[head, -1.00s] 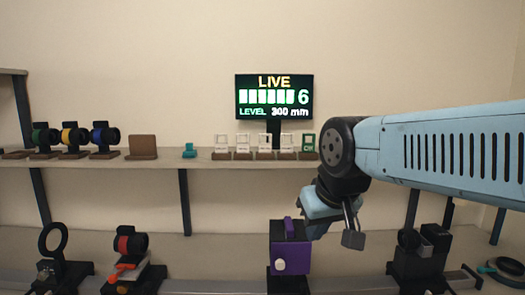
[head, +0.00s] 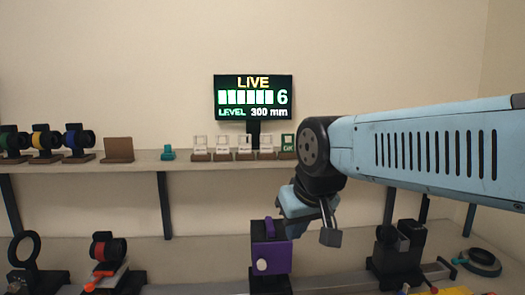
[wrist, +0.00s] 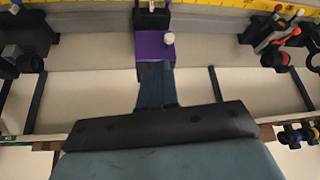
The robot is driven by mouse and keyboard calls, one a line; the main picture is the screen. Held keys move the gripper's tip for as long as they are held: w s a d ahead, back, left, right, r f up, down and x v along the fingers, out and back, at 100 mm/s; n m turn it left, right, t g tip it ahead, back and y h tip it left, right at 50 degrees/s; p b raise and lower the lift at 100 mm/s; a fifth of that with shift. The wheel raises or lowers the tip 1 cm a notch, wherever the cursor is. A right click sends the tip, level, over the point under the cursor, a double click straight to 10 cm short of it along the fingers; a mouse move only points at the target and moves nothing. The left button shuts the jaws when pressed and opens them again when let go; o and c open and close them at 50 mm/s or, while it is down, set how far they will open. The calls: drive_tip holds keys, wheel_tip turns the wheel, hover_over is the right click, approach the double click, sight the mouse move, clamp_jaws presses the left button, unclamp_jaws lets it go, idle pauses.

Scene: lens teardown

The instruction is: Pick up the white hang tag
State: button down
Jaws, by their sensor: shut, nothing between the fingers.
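I cannot tell for certain which thing is the white hang tag. Several small white framed cards, one of them here (head: 222,146), stand on brown bases on the upper shelf in the head view. A small white rounded piece (head: 262,265) is on the front of a purple block (head: 270,250) on the lower level; it also shows in the wrist view (wrist: 168,39). My gripper (head: 328,235) is shut and empty, to the right of the purple block in the head view. In the wrist view its fingers (wrist: 155,68) point toward the block; contact cannot be told.
A lit screen (head: 254,97) stands behind the cards. Coloured lens holders (head: 75,140) stand at the upper shelf's left. Black stands, one with a red ring (head: 108,248), flank the purple block. A dark ring (head: 481,262) lies at the right.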

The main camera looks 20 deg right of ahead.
drive_tip(key=shift+w, duration=0.15)
drive_tip(key=c, duration=1.9)
unclamp_jaws()
drive_tip(key=shift+o, duration=0.9)
drive_tip(key=shift+w, duration=0.15)
drive_tip(key=o, duration=0.6)
drive_tip(key=w+r+t, duration=0.2)
drive_tip(key=w+t, duration=0.1)
drive_tip(key=w, duration=0.5)
drive_tip(key=shift+w+a, duration=0.3)
drive_tip(key=shift+a, duration=0.05)
drive_tip(key=o, duration=0.4)
drive_tip(key=w+r+t, duration=0.3)
drive_tip(key=w, duration=0.5)
drive_tip(key=shift+d+r+m+t, duration=0.2)
drive_tip(key=shift+d+m+t, duration=0.1)
drive_tip(key=shift+d, duration=0.15)
drive_tip(key=m+t+h, duration=0.2)
drive_tip(key=t+h, duration=0.3)
approach(267, 135)
drive_tip(key=x, duration=0.5)
drive_tip(key=shift+w+d, duration=0.1)
drive_tip(key=shift+w, duration=0.15)
drive_tip(key=shift+f+x, duration=0.2)
drive_tip(key=shift+x, duration=1.1)
drive_tip(key=shift+f+x, duration=0.2)
drive_tip(key=shift+x, duration=1.15)
